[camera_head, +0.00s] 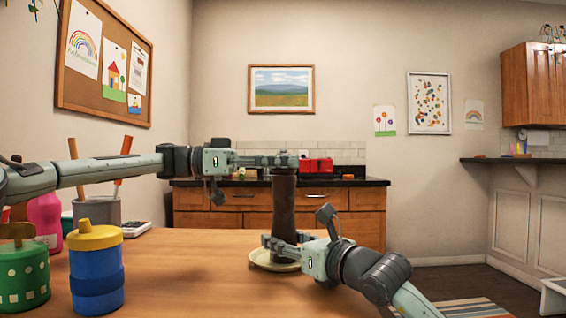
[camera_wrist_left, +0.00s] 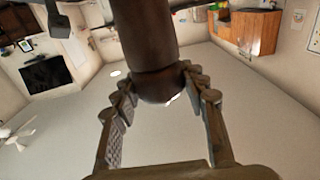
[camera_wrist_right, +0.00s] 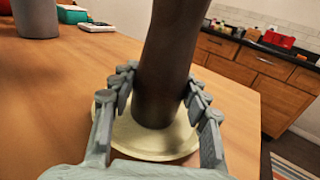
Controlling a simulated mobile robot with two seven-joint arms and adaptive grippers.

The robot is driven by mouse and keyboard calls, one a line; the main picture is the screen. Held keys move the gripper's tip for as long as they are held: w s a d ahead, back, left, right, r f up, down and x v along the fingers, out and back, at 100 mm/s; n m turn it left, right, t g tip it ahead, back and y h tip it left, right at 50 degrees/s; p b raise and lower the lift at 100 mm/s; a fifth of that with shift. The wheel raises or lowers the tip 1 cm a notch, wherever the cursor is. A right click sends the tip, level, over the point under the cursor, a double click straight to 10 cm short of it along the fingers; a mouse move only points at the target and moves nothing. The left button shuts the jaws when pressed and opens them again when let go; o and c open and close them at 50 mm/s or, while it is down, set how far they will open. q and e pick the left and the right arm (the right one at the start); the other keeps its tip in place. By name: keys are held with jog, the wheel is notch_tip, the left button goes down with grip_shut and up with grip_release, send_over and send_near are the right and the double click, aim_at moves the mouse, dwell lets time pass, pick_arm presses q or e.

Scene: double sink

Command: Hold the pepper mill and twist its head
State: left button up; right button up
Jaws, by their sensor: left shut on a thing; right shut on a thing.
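The dark brown pepper mill (camera_head: 285,208) stands upright on a pale yellow saucer (camera_head: 262,262) near the table's far right edge. My left gripper (camera_head: 285,161) is at the mill's top, and in the left wrist view its fingers (camera_wrist_left: 162,88) are shut around the mill's head (camera_wrist_left: 148,42). My right gripper (camera_head: 287,241) is low on the mill, just above the saucer. In the right wrist view its fingers (camera_wrist_right: 160,92) are shut on the mill's body (camera_wrist_right: 168,60). The fingers partly hide the mill's head and lower body.
On the left of the wooden table (camera_head: 190,275) stand a blue and yellow canister (camera_head: 96,270), a green dotted canister (camera_head: 24,280), a grey utensil pot (camera_head: 97,212) and a pink bottle (camera_head: 45,218). The table's middle is clear. A counter with drawers (camera_head: 240,205) lies behind.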

pick_arm(q)
jog(key=shift+s+m+g, duration=0.1)
jog(key=shift+m+g, duration=0.3)
jog(key=shift+g, duration=0.3)
jog(key=o, duration=1.2)
jog(key=shift+r+n+t, duration=0.1)
jog(key=shift+n+t, duration=0.3)
jog(key=shift+t, duration=0.3)
